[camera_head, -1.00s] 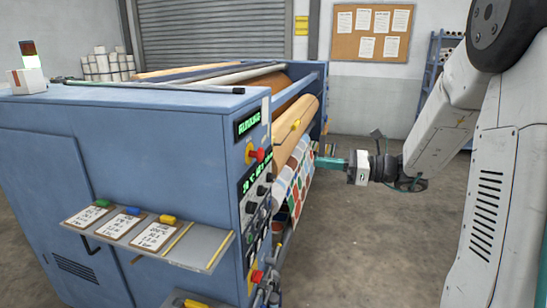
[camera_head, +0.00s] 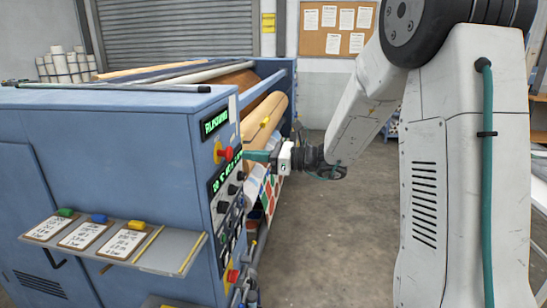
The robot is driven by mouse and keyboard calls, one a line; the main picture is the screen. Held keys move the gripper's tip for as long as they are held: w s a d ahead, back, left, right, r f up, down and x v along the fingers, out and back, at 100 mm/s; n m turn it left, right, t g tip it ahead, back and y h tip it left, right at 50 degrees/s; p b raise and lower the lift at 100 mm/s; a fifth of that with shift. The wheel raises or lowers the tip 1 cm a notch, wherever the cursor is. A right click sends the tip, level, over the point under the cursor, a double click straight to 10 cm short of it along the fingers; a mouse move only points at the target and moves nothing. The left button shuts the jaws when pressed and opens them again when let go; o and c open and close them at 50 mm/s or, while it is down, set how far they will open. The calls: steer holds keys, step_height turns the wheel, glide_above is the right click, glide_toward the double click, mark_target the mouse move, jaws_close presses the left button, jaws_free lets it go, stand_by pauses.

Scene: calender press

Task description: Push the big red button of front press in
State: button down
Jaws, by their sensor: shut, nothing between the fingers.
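The blue press has a narrow control panel on its right end. A big red button (camera_head: 226,154) on a yellow plate sits near the top of this panel, below a green display. A second red button (camera_head: 233,275) on yellow sits low on the panel. My gripper (camera_head: 250,156) is shut and empty. It points left at about the height of the upper button and appears just right of it in the picture. I cannot tell the depth gap between them; no contact shows. The upper button looks raised.
A shelf (camera_head: 190,255) with several clipboards juts from the press front. Black knobs (camera_head: 237,189) line the panel below the upper button. A tan roller (camera_head: 270,112) and patterned sheet lie behind my gripper. Grey floor (camera_head: 325,240) is free to the right.

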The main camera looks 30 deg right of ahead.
steer(key=shift+x, duration=2.45)
glide_toward(231, 153)
steer(key=v, duration=0.5)
steer(key=shift+s+d, duration=0.15)
steer(key=shift+d, duration=0.1)
